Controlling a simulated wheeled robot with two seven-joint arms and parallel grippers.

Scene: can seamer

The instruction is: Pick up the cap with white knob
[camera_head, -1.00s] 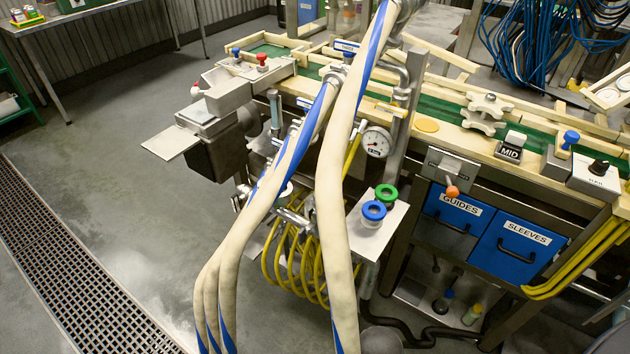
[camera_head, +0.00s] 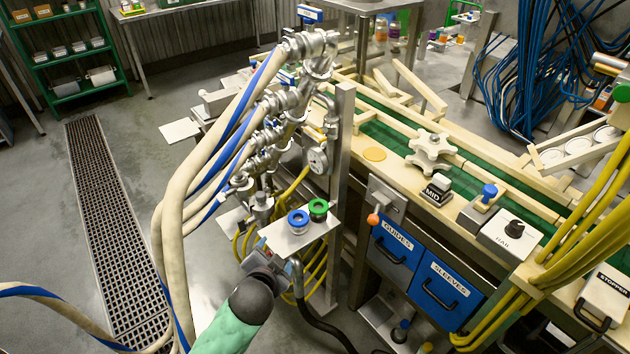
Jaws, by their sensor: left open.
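My left gripper (camera_head: 268,254) is at the lower middle, at the end of my green arm, beside the small metal shelf (camera_head: 287,243). It is open, with its fingers partly hidden by the dark wrist. It is well left of and nearer than the MID block. My right gripper is not in view.
A steel post (camera_head: 342,130) and orange-tipped lever (camera_head: 374,218) stand between gripper and MID block.

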